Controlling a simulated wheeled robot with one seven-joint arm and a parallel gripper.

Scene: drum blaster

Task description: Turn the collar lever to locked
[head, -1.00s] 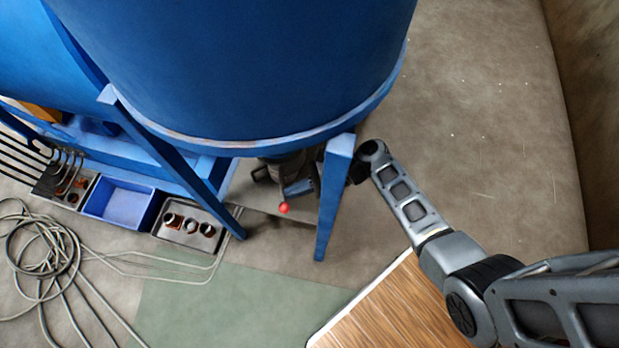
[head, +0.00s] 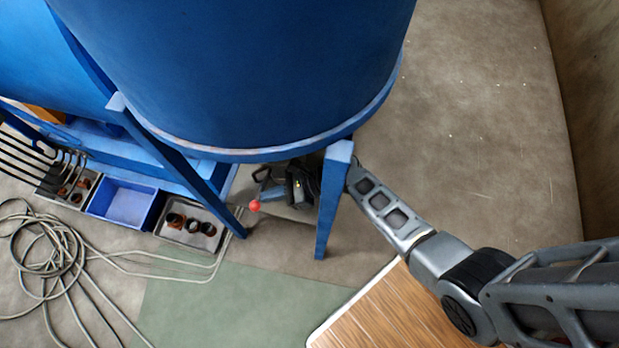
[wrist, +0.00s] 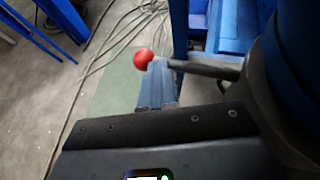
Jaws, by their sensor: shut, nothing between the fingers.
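The collar lever ends in a red ball knob (head: 255,205), low under the big blue drum (head: 240,70). In the wrist view the knob (wrist: 143,60) sits just beyond my fingertips, and the lever's grey rod (wrist: 205,68) runs right to the dark round collar (wrist: 262,95). My gripper (wrist: 158,68) is shut and empty, its blue-grey fingers right beside the rod near the knob. They look to be touching it, but I cannot be sure. In the head view my gripper (head: 268,194) reaches under the drum from behind a leg; the collar is mostly hidden.
A blue front leg (head: 334,200) stands close before my arm, and another slanted leg (head: 175,160) is to the left. A blue bin (head: 125,205) and a grey parts tray (head: 190,228) lie left. Coiled hose (head: 45,260) covers the floor farther left.

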